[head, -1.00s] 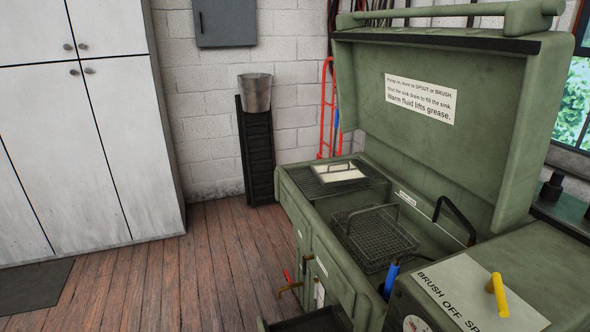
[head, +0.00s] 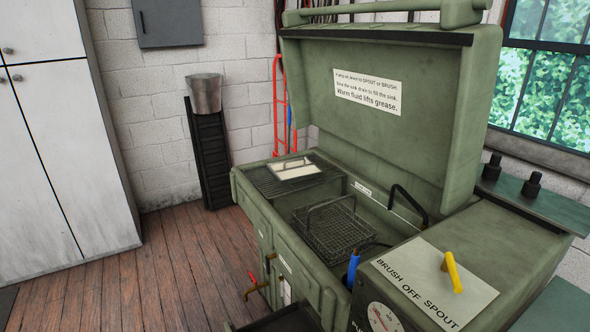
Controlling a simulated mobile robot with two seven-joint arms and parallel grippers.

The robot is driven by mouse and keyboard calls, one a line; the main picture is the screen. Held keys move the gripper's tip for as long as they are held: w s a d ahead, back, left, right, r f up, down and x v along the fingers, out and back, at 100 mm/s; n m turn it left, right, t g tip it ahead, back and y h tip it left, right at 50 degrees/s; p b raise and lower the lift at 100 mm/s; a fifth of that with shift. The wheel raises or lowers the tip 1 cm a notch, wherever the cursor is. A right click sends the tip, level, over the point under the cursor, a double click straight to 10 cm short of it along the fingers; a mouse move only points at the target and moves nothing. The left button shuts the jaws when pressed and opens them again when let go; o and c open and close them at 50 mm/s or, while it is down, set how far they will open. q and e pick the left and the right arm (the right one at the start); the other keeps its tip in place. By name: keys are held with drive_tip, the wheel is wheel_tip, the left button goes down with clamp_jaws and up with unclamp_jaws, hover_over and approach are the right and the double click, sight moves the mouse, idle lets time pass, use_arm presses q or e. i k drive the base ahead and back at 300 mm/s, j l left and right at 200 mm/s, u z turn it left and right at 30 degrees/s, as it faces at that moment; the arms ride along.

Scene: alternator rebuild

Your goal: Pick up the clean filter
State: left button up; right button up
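A pale flat filter (head: 295,169) with a raised handle lies on the slatted drain rack (head: 262,182) at the far left end of the green parts washer (head: 303,264). I take it to be the filter; its fine detail is too small to tell whether it is clean. Neither of my grippers shows in the head view.
A wire basket (head: 333,233) sits in the washer's sink, with a black spout (head: 407,203) and a blue-handled brush (head: 353,268) near it. The lid (head: 420,130) stands open. A yellow lever (head: 452,271) rises from the control panel. Wooden floor (head: 160,270) is clear at left.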

sight(301, 168)
drive_tip(key=u, duration=1.1)
drive_tip(key=i+u, duration=0.15)
drive_tip(key=i, duration=4.15)
drive_tip(key=j+z, duration=0.1)
drive_tip(key=z, duration=2.25)
